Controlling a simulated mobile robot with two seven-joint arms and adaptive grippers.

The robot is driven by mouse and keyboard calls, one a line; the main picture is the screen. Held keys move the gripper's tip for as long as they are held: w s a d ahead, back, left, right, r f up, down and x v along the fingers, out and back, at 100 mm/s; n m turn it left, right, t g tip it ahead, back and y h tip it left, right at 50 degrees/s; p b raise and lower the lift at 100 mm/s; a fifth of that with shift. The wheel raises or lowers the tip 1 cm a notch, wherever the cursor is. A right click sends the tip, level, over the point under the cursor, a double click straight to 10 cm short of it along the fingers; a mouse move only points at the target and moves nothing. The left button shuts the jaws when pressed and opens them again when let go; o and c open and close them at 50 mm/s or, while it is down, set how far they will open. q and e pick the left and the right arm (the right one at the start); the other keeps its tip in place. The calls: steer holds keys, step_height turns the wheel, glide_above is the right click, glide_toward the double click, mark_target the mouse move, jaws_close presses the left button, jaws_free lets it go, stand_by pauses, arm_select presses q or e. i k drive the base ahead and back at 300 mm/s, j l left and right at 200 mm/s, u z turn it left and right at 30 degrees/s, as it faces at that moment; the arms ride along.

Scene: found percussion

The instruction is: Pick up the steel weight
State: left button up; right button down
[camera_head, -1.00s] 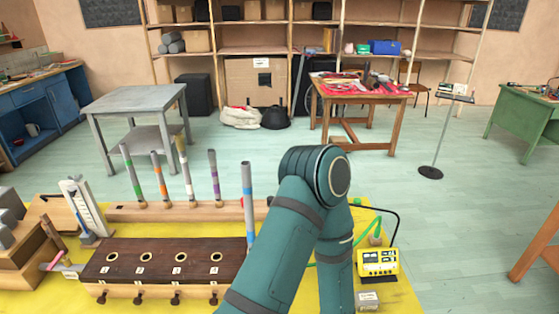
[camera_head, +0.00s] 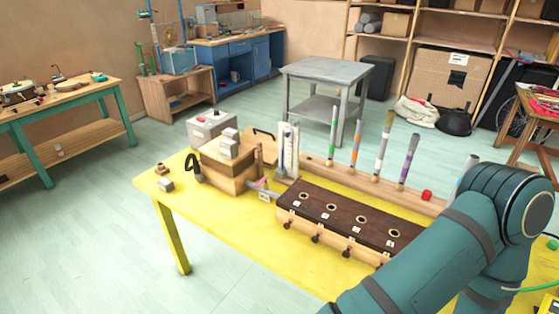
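Grey metal-looking blocks that could be the steel weight show at the left end of the yellow table (camera_head: 240,245). A small grey block (camera_head: 166,185) lies near the table's left corner. I cannot tell which one is the steel weight. One of my arms crosses the lower right, but its gripper is out of view. My other gripper is also not in view.
A dark-topped wooden block with several holes (camera_head: 345,216) stands mid-table. Behind it a rack (camera_head: 318,163) holds upright coloured tubes (camera_head: 356,147). A black hooked item (camera_head: 193,166) and a grey box (camera_head: 212,127) stand by the wooden box. The front left tabletop is clear.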

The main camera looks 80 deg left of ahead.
mark_target(228, 148)
steer(key=k+u, duration=0.15)
steer(key=u, duration=1.05)
steer(key=l+u, duration=0.1)
steer(key=u, duration=0.3)
steer(key=l+u, duration=0.1)
steer(key=u, duration=0.35)
steer(key=l+u, duration=0.1)
steer(key=u, duration=0.3)
steer(key=i+l, duration=0.15)
steer(key=l, duration=0.2)
steer(key=i+l, duration=0.15)
steer(key=l, duration=0.2)
steer(key=k, duration=0.2)
steer(key=k+z, duration=0.15)
steer(key=z, duration=0.15)
steer(key=k+j+z, duration=0.1)
steer(key=z, duration=0.15)
steer(key=j+z, duration=0.3)
steer(key=j, duration=0.15)
steer(key=k+j+z, duration=0.1)
steer(key=j+z, duration=0.15)
steer(key=j, duration=0.2)
steer(key=j+z, duration=0.1)
steer(key=j, duration=0.35)
steer(key=k+j+z, duration=0.15)
steer(key=j, duration=0.35)
